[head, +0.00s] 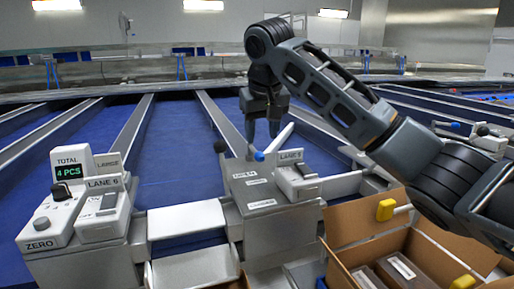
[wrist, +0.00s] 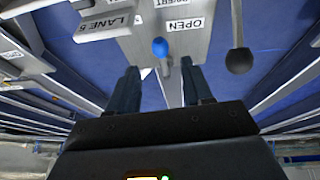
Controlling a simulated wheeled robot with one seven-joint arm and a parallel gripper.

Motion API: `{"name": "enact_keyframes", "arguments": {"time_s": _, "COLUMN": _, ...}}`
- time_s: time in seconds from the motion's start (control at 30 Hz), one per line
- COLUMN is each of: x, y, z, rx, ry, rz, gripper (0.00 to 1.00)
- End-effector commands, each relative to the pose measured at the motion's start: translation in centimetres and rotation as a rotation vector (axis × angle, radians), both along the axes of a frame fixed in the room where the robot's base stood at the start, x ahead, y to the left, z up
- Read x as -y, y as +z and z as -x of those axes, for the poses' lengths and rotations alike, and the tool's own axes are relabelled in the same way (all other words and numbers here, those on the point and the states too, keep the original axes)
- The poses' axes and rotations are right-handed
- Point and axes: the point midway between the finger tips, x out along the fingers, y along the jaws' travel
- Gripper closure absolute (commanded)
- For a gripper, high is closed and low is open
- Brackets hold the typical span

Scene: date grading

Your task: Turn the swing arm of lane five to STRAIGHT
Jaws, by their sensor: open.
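The lane five post (head: 262,190) stands mid-picture, with a LANE 5 box (head: 297,178) on its right. On its top a short pale lever with a blue knob (head: 259,156) sticks up; the knob also shows in the wrist view (wrist: 160,48), beside the OPEN label (wrist: 185,24). A DIVERT label is partly cut off above it. I cannot read a STRAIGHT label. My gripper (head: 261,140) points down above the post, fingers apart. In the wrist view the blue knob lies just beyond the gap between the fingertips (wrist: 160,70). I cannot tell whether either finger touches it.
A black ball-topped lever (head: 220,147) stands left of the blue knob, and shows right of it in the wrist view (wrist: 239,60). The LANE 6 box (head: 103,208) is at left. An open carton (head: 355,228) is at lower right. Blue lanes (head: 180,135) run behind.

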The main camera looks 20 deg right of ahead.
Motion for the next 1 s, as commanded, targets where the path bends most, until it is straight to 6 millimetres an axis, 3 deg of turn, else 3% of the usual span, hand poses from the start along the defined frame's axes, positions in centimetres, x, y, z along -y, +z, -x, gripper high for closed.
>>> {"name": "enact_keyframes", "arguments": {"time_s": 0.3, "x": 0.4, "y": -4.4, "z": -1.7, "rx": -0.002, "ry": -0.001, "rz": 0.001, "gripper": 0.50}}
{"name": "enact_keyframes", "arguments": {"time_s": 0.5, "x": 0.5, "y": -6.1, "z": -2.5, "rx": 0.000, "ry": 0.000, "rz": 0.000, "gripper": 0.50}}
{"name": "enact_keyframes", "arguments": {"time_s": 0.83, "x": 0.5, "y": -6.5, "z": -2.6, "rx": 0.000, "ry": 0.000, "rz": 0.000, "gripper": 0.50}}
{"name": "enact_keyframes", "arguments": {"time_s": 1.0, "x": 0.5, "y": -6.4, "z": -2.6, "rx": 0.000, "ry": 0.000, "rz": 0.000, "gripper": 0.66}}
